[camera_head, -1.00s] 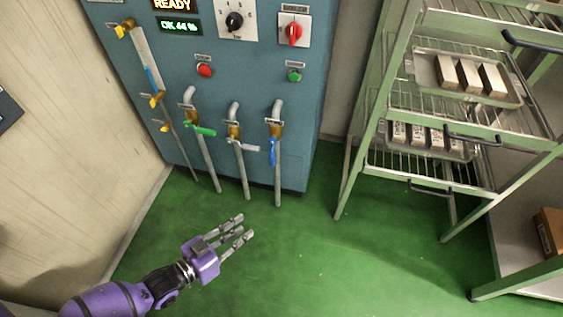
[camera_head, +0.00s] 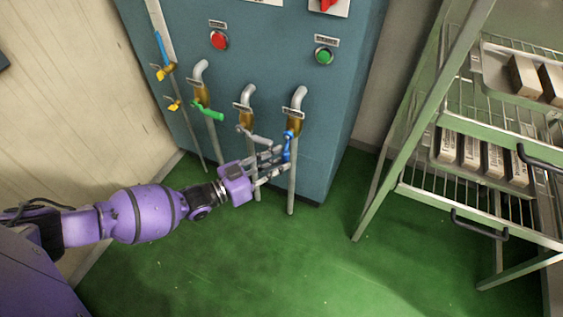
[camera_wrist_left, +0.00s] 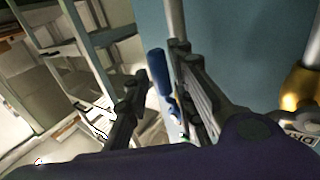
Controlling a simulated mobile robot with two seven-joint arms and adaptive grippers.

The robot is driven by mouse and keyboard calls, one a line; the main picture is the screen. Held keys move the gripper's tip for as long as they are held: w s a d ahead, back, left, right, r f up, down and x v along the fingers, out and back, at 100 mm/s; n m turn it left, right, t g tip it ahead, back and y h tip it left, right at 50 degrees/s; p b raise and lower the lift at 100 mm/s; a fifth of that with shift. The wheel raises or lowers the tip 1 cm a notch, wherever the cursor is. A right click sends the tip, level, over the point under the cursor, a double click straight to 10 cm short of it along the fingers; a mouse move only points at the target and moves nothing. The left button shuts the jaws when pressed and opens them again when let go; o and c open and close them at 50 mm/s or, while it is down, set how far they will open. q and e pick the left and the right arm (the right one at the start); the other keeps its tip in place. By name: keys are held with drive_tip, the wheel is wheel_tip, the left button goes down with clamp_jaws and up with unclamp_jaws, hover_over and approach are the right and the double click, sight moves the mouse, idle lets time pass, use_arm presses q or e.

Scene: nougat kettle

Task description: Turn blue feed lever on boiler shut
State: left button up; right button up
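The blue feed lever (camera_head: 287,147) hangs down along the rightmost pipe (camera_head: 292,185), below a brass valve (camera_head: 294,126) on the boiler (camera_head: 330,95). My left gripper (camera_head: 282,162) reaches in from the left, its fingers spread at the lever. In the left wrist view the blue lever (camera_wrist_left: 157,68) shows between the separated fingers, closer to the right-hand ones. I cannot tell whether any finger touches it. The lever's lower part is partly hidden by the fingers. My right gripper is not in view.
A green-handled valve (camera_head: 208,111) and a grey-handled valve (camera_head: 258,138) sit on pipes to the left. Red (camera_head: 219,40) and green (camera_head: 324,56) buttons are above. A green rack (camera_head: 400,125) with trays stands at the right. The green floor (camera_head: 290,260) in front is clear.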

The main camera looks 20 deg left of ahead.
use_arm(q)
drive_tip(key=shift+w+d, duration=0.35)
drive_tip(key=shift+w, duration=0.2)
clamp_jaws()
